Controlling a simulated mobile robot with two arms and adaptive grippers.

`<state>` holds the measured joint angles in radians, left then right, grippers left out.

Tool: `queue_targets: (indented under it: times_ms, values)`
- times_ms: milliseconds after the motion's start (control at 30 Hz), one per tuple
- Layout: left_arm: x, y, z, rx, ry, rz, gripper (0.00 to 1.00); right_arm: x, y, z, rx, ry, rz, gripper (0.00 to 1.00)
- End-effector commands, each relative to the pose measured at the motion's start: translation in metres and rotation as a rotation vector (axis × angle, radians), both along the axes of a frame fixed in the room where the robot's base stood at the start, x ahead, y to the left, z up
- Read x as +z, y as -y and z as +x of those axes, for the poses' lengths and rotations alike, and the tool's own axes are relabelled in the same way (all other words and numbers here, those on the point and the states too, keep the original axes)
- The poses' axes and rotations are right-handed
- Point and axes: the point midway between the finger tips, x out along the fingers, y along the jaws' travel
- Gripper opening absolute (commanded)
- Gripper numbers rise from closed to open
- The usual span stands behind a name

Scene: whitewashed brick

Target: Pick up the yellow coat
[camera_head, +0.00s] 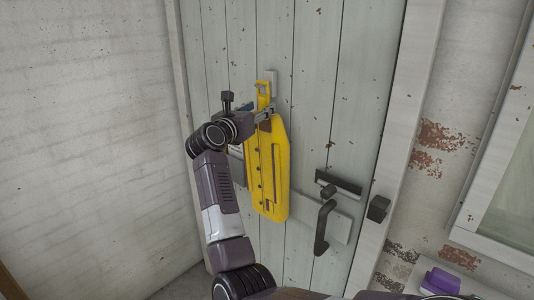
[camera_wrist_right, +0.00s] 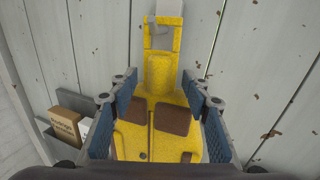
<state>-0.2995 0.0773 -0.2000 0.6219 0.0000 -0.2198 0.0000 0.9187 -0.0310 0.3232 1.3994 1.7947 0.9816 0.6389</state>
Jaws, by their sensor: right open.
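The yellow coat (camera_head: 267,175) hangs flat against the grey plank door, from a pale hook (camera_head: 271,76) at its top. My right gripper (camera_head: 264,115) is at the upper part of the coat. In the right wrist view the coat (camera_wrist_right: 163,75) runs up the middle to the hook (camera_wrist_right: 163,20). The open fingers (camera_wrist_right: 160,110) stand on either side of it, with coat visible between them. I cannot tell whether either finger touches it. The arm hides part of the coat's left edge in the head view. My left gripper is not in view.
The door (camera_head: 315,90) has a dark handle (camera_head: 323,225) right of the coat and a dark block (camera_head: 378,208) near its edge. A box with printed lettering (camera_wrist_right: 68,128) is at lower left in the wrist view. A purple item (camera_head: 440,281) lies lower right.

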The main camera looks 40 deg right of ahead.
Motion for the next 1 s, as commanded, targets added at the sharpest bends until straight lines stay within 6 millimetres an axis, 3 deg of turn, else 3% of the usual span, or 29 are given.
queue_targets:
  times_ms: [133,400,800,1000]
  values:
    - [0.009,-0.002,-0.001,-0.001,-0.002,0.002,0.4,0.002,0.015,0.007,0.001,-0.002,-0.002,0.44]
    - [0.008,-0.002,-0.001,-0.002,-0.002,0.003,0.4,-0.001,0.017,0.008,0.001,-0.001,-0.001,0.44]
    - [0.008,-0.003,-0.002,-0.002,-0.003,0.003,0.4,-0.001,0.017,0.008,0.001,-0.001,-0.002,0.0]
    - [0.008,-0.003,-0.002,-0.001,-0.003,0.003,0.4,-0.001,0.017,0.008,0.001,-0.001,-0.002,0.0]
